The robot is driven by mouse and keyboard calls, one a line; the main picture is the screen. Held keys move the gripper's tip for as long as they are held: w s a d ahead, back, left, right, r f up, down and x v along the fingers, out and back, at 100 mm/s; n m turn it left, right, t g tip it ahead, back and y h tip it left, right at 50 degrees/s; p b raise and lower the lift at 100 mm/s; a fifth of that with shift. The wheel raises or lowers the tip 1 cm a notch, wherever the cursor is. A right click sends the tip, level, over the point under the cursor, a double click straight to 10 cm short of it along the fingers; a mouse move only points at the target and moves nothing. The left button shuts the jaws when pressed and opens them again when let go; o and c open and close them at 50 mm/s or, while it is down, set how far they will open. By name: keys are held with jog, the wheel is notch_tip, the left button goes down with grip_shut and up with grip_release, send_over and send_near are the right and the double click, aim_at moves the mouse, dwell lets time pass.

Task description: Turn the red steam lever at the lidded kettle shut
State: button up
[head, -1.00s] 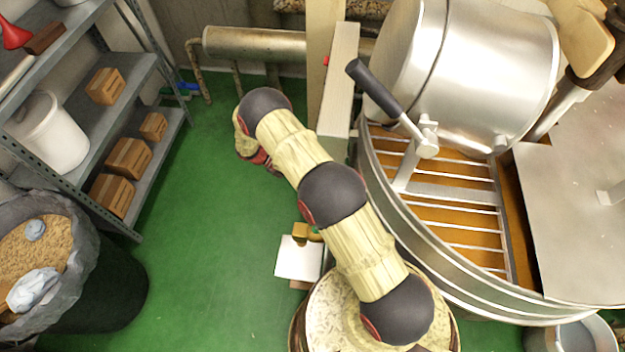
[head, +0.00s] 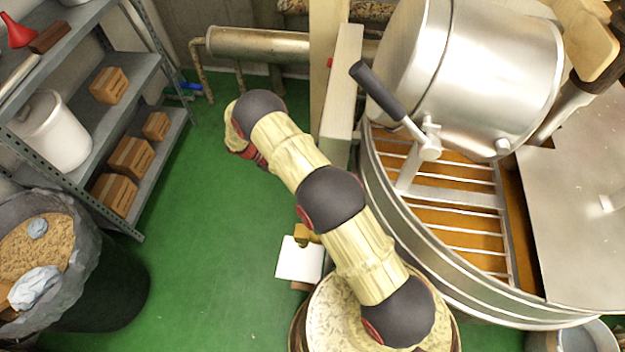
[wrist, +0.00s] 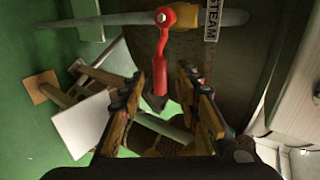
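The red steam lever (wrist: 160,70) shows in the wrist view. Its round hub (wrist: 165,17) sits on a grey pipe, and its handle points down in the picture. A "STEAM" label (wrist: 211,18) is right of the hub. My gripper (wrist: 161,86) is open, with one finger on each side of the handle's lower end in the picture. I cannot tell how deep the handle lies between them, and no contact is visible. In the head view my gripper and the lever are hidden. A large round steel vessel with a flat lid (head: 575,220) stands at right; I cannot tell if the lever belongs to it.
A steel drum (head: 490,75) with a black-handled crank (head: 380,92) is above the vessel. A pale post (head: 338,95) stands near my arm. Shelves (head: 120,85) and a dark bin (head: 105,280) are at left. A white-topped stool (head: 300,259) stands below my arm. Green floor (head: 205,240) is clear between.

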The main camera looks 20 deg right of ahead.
jog(key=v, duration=0.7)
jog(key=shift+w+a, duration=0.1)
dwell(0.4)
